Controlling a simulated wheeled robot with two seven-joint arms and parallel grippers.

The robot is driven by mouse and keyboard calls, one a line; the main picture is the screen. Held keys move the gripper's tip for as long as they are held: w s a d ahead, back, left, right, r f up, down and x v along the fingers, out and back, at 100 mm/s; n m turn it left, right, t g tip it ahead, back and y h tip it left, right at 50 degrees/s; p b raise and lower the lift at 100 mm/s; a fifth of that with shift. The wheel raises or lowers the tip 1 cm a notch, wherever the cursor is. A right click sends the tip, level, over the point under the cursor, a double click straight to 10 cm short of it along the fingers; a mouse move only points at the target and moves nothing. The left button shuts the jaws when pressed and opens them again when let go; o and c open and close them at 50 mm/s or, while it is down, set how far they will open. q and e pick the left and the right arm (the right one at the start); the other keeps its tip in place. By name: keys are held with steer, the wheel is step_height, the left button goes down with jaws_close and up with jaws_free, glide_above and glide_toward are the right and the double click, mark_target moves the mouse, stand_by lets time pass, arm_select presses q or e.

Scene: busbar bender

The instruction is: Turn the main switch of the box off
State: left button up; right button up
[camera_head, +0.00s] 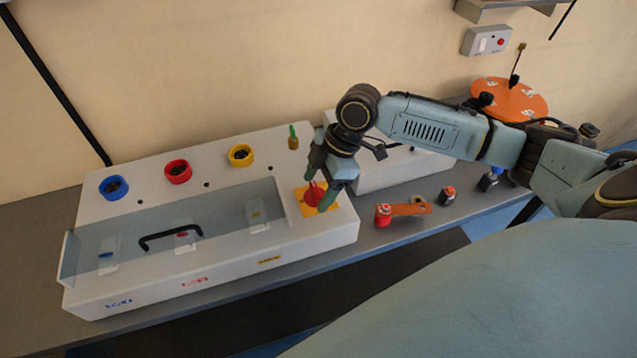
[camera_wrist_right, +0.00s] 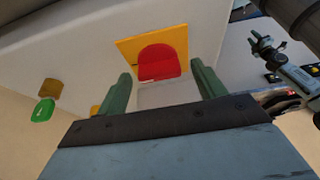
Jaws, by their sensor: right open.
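The white box (camera_head: 330,233) lies on the bench at the left. Its main switch is a red knob (camera_head: 314,194) on a yellow square plate (camera_head: 327,206) near the box's right end. My right gripper (camera_head: 318,186) is over the knob, fingers pointing down. In the right wrist view the red knob (camera_wrist_right: 158,62) and yellow plate (camera_wrist_right: 127,49) lie ahead of the two green fingers (camera_wrist_right: 163,88), which are apart with nothing clearly between them. I cannot tell whether the fingers touch the knob. My left gripper is not in view.
The box has blue (camera_head: 113,187), red (camera_head: 178,171) and yellow (camera_head: 240,155) round sockets and a clear cover with a black handle (camera_head: 170,237). A green-tipped part (camera_head: 293,137) stands near the knob. A red-topped part with an orange strip (camera_head: 408,209) lies right of the box.

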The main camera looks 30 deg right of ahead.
steer(key=c, duration=1)
